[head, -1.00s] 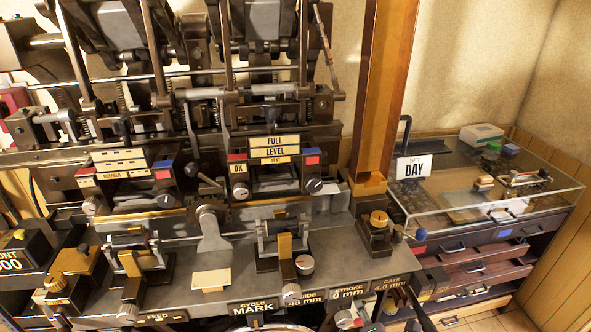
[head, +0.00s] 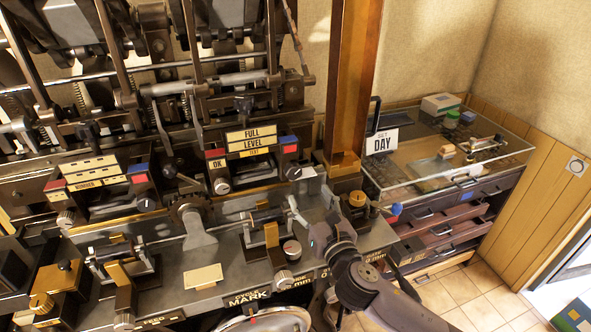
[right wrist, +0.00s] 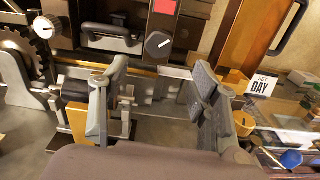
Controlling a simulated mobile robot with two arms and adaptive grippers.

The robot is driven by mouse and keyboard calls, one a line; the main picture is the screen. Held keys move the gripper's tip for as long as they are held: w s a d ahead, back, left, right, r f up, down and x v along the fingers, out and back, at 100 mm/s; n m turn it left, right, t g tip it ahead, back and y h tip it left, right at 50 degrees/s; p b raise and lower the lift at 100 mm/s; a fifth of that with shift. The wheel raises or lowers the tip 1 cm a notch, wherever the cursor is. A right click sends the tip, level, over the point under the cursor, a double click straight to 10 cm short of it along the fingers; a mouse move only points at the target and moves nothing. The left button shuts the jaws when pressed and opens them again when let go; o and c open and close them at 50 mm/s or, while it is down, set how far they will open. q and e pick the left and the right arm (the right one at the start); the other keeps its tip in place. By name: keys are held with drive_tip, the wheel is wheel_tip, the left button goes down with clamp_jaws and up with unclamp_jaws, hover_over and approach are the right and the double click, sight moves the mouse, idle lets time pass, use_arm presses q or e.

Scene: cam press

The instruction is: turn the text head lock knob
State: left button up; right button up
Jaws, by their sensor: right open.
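The text head panel (head: 251,142) carries the labels "FULL", "LEVEL" and "TEXT". A dark knob (head: 294,173) with a white pointer line sits at its lower right, and a silver knob (head: 221,186) at its lower left, below "OK". No label marks either knob as the lock. My right gripper (head: 312,213) is open and empty, in front of and below the dark knob, apart from it. In the right wrist view the dark knob (right wrist: 158,42) shows beyond the gap between the fingers, its pointer line slanted. My left gripper is out of view.
A similar number head (head: 96,182) stands to the left. Below are a clamp fixture (head: 270,232), a round knob (head: 292,249) and a brass-topped post (head: 357,199) with a blue ball lever (head: 396,209). An amber column (head: 350,85) rises behind. A glass case (head: 450,160) stands right.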

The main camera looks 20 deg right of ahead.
sight(295, 174)
drive_tip(key=w+p, duration=0.1)
drive_tip(key=w, duration=0.4)
drive_tip(key=w+p, duration=0.1)
drive_tip(key=w, duration=0.4)
drive_tip(key=shift+w+a, duration=0.2)
drive_tip(key=shift+w, duration=0.1)
drive_tip(key=shift+c, duration=0.3)
drive_tip(key=c, duration=1.1)
